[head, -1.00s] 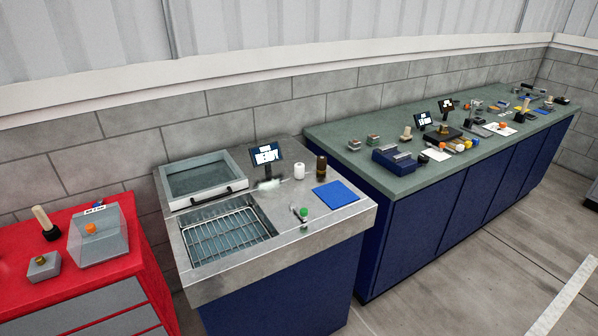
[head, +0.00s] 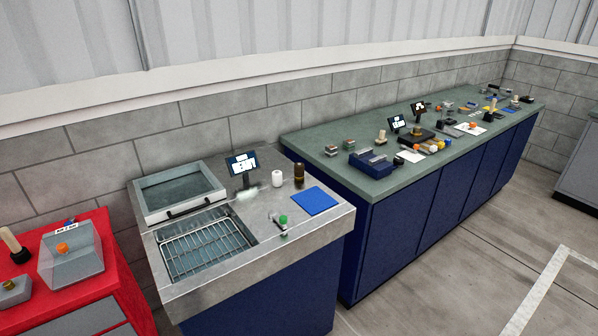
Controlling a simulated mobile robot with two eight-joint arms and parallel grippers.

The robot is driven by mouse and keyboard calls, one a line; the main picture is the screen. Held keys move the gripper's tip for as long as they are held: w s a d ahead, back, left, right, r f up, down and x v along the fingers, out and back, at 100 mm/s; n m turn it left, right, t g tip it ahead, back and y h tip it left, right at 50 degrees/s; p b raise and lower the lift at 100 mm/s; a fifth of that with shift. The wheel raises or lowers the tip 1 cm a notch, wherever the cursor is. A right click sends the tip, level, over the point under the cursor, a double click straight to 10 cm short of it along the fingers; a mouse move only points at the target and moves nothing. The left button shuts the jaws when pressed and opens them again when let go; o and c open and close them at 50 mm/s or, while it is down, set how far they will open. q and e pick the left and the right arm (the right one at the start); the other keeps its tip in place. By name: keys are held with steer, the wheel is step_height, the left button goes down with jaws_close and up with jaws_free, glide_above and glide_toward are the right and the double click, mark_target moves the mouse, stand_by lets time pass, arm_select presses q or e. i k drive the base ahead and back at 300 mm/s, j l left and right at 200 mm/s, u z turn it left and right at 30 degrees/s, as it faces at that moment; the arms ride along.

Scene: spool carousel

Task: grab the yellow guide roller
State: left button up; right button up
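Small yellow pieces (head: 441,144) lie among white and orange ones near the front edge of the long green-topped bench (head: 335,177), right of the dark blue block holder. They are far off and too small to tell which one is the yellow guide roller. Another yellow patch (head: 487,109) shows farther along the bench. Neither of my grippers is in view.
A steel-topped wash unit (head: 330,222) with a basket basin and blue mat (head: 314,201) stands in front. A red cabinet (head: 110,280) is at left. A dark blue holder (head: 368,161) sits on the bench. Grey floor (head: 440,255) at right is clear.

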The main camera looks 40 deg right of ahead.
mark_target(298, 167)
steer(key=l+u, duration=0.3)
steer(key=u, duration=0.15)
steer(key=l+u, duration=0.6)
steer(key=l, duration=0.3)
steer(key=k+l+u, duration=0.2)
steer(key=l, duration=0.25)
steer(key=k+l, duration=0.1)
steer(key=l, duration=0.25)
steer(key=k+l, duration=0.1)
steer(key=l, duration=0.25)
steer(key=k+l+u, duration=0.1)
steer(key=l, duration=0.25)
